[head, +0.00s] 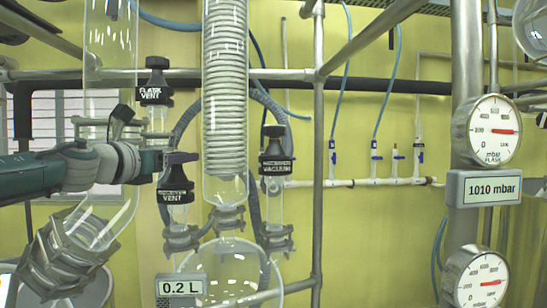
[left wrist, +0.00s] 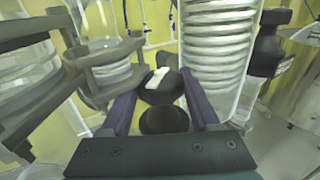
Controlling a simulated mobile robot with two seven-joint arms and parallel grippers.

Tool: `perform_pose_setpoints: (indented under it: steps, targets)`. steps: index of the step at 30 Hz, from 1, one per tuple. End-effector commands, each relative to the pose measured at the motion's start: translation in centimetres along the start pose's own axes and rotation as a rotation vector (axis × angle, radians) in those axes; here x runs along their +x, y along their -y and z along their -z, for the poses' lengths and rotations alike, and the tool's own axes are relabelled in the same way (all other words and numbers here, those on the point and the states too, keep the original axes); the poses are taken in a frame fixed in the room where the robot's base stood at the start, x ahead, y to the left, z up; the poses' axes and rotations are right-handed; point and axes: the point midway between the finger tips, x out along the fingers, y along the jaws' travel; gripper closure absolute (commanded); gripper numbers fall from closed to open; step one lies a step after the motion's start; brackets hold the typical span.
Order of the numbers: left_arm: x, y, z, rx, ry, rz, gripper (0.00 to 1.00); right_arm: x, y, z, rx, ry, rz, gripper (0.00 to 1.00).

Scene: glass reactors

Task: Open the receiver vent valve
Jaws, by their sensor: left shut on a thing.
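The receiver vent valve (head: 175,194) is a black valve with a white-lettered "VENT" label, left of the coiled condenser. My left gripper (head: 181,158) reaches it from the left and is shut on its black knob. In the left wrist view the black knob (left wrist: 163,92) sits between the two dark fingers of my left gripper (left wrist: 160,88). A white bar shows on the knob's top. The gripper hides part of the knob in the head view, and I cannot tell how far the valve is turned. My right gripper is not in view.
The flask vent valve (head: 155,88) stands just above, and the vacuum valve (head: 275,160) to the right. The glass condenser (head: 225,100) is close by. A metal post (head: 318,150) rises to the right. A display (head: 485,188) reads 1010 mbar; another (head: 181,288) reads 0.2 L.

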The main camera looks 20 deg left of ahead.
Motion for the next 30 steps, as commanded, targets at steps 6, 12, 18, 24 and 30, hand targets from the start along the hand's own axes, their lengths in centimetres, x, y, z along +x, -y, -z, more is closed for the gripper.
perform_pose_setpoints:
  steps: [6,12,18,24,30]
  targets:
    - [0.1,0.1,-0.4,-0.001,-0.005,-0.053,0.87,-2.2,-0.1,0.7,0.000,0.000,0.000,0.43]
    - [0.0,0.1,-0.4,0.001,-0.004,-0.132,0.87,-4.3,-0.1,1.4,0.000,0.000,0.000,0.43]
    - [0.0,0.1,-0.3,-0.001,-0.005,-0.230,0.87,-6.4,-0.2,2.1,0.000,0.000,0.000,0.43]
    - [0.1,0.3,-0.4,-0.004,-0.006,-0.415,0.87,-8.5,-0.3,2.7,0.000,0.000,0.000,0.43]
    - [0.1,0.1,0.7,0.000,-0.001,-0.665,0.87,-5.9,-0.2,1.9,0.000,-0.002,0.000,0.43]
